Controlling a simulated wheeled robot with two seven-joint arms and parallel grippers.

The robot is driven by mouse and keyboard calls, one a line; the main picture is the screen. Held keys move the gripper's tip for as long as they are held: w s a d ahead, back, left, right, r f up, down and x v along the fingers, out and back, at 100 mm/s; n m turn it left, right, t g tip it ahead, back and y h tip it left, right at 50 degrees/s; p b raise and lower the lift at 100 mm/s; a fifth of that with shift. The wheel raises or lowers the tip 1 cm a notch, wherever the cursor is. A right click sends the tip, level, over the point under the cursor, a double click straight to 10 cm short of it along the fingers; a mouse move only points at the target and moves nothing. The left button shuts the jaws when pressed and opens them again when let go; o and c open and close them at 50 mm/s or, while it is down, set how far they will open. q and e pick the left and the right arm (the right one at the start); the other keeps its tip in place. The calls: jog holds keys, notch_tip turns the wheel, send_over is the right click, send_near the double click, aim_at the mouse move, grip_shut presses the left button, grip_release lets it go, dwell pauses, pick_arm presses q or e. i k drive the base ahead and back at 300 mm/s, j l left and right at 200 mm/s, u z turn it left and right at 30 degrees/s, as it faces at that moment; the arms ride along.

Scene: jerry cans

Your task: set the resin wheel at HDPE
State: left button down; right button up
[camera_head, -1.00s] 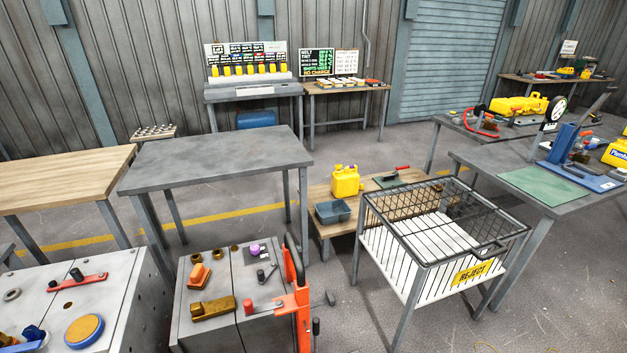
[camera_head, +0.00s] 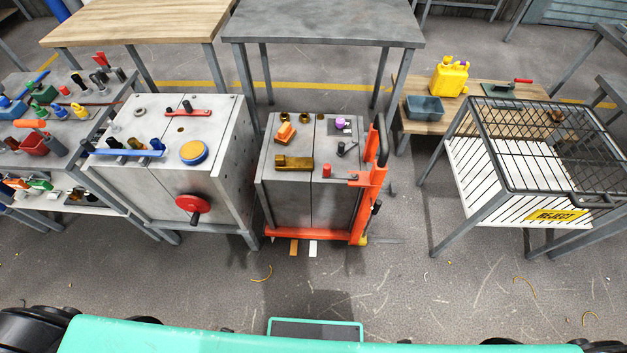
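No thing in view carries a readable HDPE mark, so I cannot tell which one is the resin wheel. A red handwheel (camera_head: 194,204) with a dark crank knob is on the front of the left grey block. A yellow disc with a blue rim (camera_head: 193,152) lies flat on top of that block. Neither shows readable lettering. Neither of my grippers is in view.
The left grey block (camera_head: 220,175) and the middle grey block (camera_head: 335,205) on an orange lift truck (camera_head: 371,190) stand ahead. A wire cage marked REJECT (camera_head: 557,215) is at right, a tool shelf (camera_head: 85,105) at left.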

aim_at(340, 123)
jog(key=i+j+z, duration=0.5)
jog(key=j, duration=0.15)
jog(key=i+j+z, duration=0.1)
jog(key=j+z, duration=0.15)
jog(key=j, duration=0.1)
